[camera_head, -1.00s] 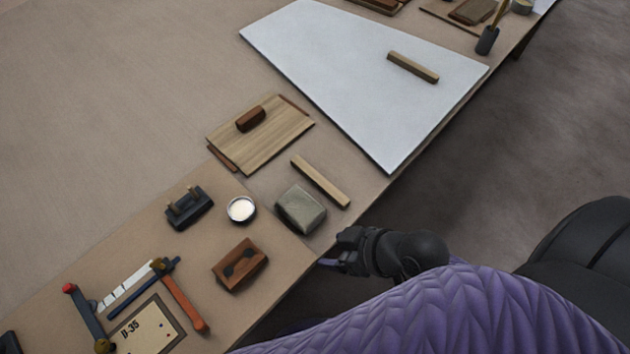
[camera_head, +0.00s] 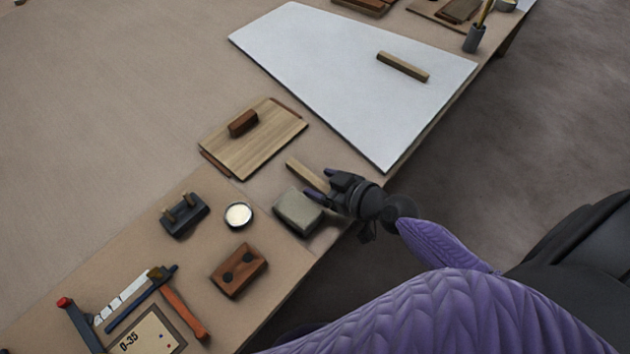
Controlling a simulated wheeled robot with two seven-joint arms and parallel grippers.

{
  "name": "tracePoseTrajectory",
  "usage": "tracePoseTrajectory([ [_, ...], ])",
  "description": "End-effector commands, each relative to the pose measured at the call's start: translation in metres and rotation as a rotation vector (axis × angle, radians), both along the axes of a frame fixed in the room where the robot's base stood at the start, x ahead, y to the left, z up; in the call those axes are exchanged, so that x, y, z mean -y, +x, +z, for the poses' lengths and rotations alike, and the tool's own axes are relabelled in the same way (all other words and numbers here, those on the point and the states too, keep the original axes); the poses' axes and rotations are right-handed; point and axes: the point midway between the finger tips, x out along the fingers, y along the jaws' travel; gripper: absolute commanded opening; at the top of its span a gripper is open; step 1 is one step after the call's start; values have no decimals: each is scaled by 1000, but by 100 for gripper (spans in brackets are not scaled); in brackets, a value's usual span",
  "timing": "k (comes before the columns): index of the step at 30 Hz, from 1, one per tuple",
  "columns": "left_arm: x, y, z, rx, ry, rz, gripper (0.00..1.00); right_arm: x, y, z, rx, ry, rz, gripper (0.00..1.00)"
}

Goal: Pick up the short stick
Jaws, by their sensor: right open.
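Two light wooden sticks are in view, and I cannot tell surely which one is the short stick. One wooden stick (camera_head: 303,171) lies on the table beside the grey-green block, with its near end hidden by my right gripper. The other wooden stick (camera_head: 402,67) lies on the large white panel (camera_head: 330,75). My right gripper (camera_head: 322,184) is open and over the near part of the first stick, its fingers spread to either side. I cannot tell how high above it they are. My left gripper is not in view.
The grey-green block (camera_head: 298,211) sits close to my right gripper. A white-topped round tin (camera_head: 238,215), a brown block with two dark spots (camera_head: 239,271) and a wooden board with a brown block (camera_head: 260,146) are nearby. The table's edge runs beneath my right wrist.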

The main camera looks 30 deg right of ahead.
Motion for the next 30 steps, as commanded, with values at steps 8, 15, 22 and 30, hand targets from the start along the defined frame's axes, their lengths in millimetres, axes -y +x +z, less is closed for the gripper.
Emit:
tracePoseTrajectory([
  [8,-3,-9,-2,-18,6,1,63,-5,12,-7,-1,-2,2,72],
  [15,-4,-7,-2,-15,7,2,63,-5,12,-7,-2,-2,0,32],
  [22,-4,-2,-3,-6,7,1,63,-5,12,-7,-2,-2,0,0],
  [30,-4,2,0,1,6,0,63,-5,12,-3,-1,-1,0,0],
])
